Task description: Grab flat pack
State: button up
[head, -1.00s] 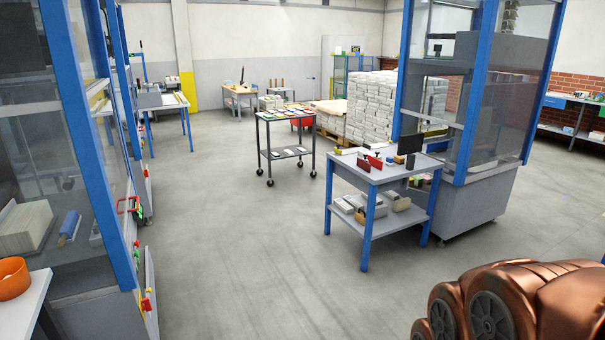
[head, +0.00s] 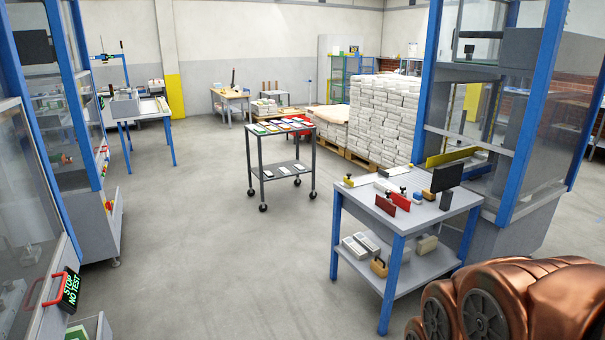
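I cannot tell which item is the flat pack. Several small flat items (head: 285,124), some white and some coloured, lie on the top of a black wheeled cart (head: 257,165) in the middle of the floor. A few white flat items (head: 283,170) lie on its lower shelf. White bundles (head: 385,115) are stacked high on a pallet behind the cart, with a lower pale stack (head: 330,125) beside them. My gripper is not in view; only copper-coloured parts of my own body show at the lower right.
A blue-legged table (head: 440,217) with red blocks and a black screen stands right of centre, against a blue-framed machine (head: 525,120). The grey floor (head: 215,240) between is clear.

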aim_at(382, 184)
jog(key=i, duration=0.95)
jog(key=u, duration=2.45)
jog(key=k, duration=1)
jog(key=z, duration=2.4)
jog(key=i, duration=0.45)
jog(key=u, duration=1.05)
jog(key=i, duration=1.7)
jog(key=u, duration=0.4)
